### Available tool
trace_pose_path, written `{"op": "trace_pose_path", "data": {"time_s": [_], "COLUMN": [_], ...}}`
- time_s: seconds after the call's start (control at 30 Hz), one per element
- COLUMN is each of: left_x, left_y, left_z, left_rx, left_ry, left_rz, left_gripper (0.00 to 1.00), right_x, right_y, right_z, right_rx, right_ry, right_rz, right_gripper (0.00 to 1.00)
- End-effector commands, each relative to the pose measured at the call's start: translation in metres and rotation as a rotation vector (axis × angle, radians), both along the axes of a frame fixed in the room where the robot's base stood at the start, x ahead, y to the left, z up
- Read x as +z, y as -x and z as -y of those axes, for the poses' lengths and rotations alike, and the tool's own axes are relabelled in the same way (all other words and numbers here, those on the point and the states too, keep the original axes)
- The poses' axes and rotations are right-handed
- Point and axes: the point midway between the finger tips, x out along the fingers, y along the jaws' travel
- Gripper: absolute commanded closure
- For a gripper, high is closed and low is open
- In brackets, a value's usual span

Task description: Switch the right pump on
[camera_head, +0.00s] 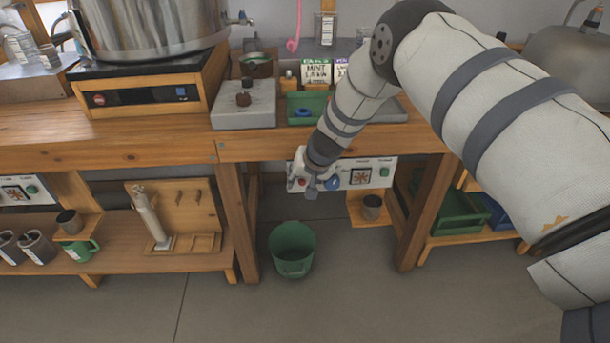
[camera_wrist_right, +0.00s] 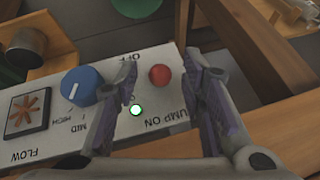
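The right pump's white control panel (camera_head: 378,165) is mounted under the workbench. In the wrist view, the panel (camera_wrist_right: 60,130) appears upside down, with a red button (camera_wrist_right: 160,75) by the OFF label and a small green-ringed button with a bright white centre (camera_wrist_right: 135,110) by PUMP ON. A blue knob (camera_wrist_right: 82,87) and a fan symbol (camera_wrist_right: 27,108) are farther left. My right gripper (camera_head: 312,188) is in front of the panel's left end. In the wrist view its fingers (camera_wrist_right: 165,100) are apart and empty, either side of the buttons. Contact cannot be told. My left gripper is out of view.
A green bucket (camera_head: 292,249) stands on the floor below the gripper. A small cup (camera_head: 371,207) sits on a wooden ledge below the panel. Table legs (camera_head: 238,222) flank the space. Another panel (camera_head: 15,192) is at far left.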

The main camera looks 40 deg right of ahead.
Motion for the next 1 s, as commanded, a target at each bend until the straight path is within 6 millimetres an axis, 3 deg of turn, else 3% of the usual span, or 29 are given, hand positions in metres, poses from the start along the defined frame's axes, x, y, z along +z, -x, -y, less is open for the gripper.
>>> {"op": "trace_pose_path", "data": {"time_s": [0.2, 0.4, 0.6, 1.0], "left_x": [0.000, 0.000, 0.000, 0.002], "left_y": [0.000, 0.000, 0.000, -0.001], "left_z": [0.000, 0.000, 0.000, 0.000], "left_rx": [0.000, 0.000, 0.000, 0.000], "left_ry": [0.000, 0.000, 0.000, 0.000], "left_rz": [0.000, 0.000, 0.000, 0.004], "left_gripper": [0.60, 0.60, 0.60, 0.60], "right_x": [0.053, 0.087, 0.095, 0.089], "right_y": [0.028, 0.049, 0.055, 0.061], "right_z": [-0.006, -0.009, -0.010, -0.012], "right_rx": [0.002, 0.003, 0.001, 0.008], "right_ry": [-0.003, -0.001, -0.001, 0.006], "right_rz": [0.004, 0.004, 0.003, -0.014], "right_gripper": [0.63, 0.63, 0.63, 0.63]}}
